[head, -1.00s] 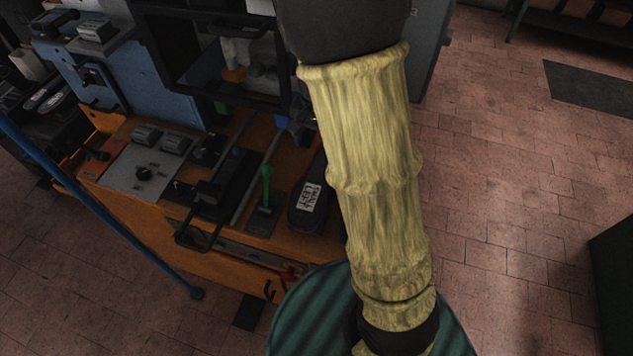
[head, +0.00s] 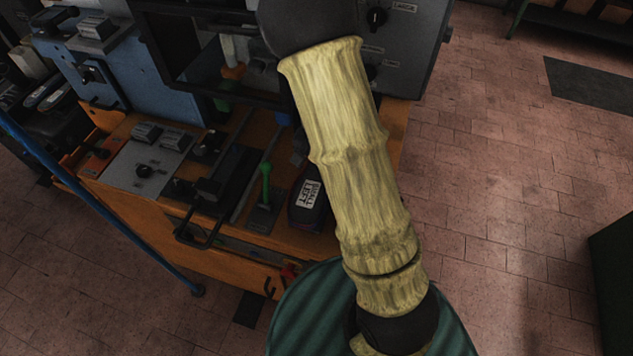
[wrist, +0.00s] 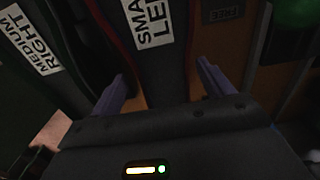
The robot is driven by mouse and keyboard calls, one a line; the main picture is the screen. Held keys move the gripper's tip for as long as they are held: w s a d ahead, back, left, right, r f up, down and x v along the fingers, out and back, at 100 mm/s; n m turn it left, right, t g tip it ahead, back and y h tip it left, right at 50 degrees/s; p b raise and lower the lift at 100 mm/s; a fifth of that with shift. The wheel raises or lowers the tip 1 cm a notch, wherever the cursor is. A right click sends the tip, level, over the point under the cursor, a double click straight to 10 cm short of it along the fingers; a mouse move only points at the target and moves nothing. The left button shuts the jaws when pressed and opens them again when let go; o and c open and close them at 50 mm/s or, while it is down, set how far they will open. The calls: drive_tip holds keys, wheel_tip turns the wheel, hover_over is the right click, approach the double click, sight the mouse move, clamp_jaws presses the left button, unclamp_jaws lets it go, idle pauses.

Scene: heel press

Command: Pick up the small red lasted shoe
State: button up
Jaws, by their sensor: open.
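A dark, narrow piece with red edges, labelled "SMALL LEFT" (head: 308,194), lies at the right of the orange bench and looks like the small red lasted shoe. My arm covers part of it in the head view. In the wrist view, the labelled dark face (wrist: 160,62) runs between the fingers, with red edging along both sides. My gripper (wrist: 163,88) is open, one purple finger on each side of this piece. I cannot tell whether the fingers touch it.
A "MEDIUM RIGHT" label (wrist: 32,42) lies left of the fingers. A green-topped lever (head: 265,182) stands left of the labelled piece, and a green round thing (wrist: 294,10) shows at upper right. The grey machine (head: 410,45) stands behind.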

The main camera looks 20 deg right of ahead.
drive_tip(key=shift+f, duration=0.9)
drive_tip(key=shift+f+p, duration=0.35)
drive_tip(key=shift+f, duration=2.3)
drive_tip(key=c, duration=1.3)
drive_tip(key=shift+o, duration=0.2)
drive_tip(key=shift+r, duration=0.15)
wheel_tip(320, 180, up, 10)
drive_tip(key=shift+f, duration=0.1)
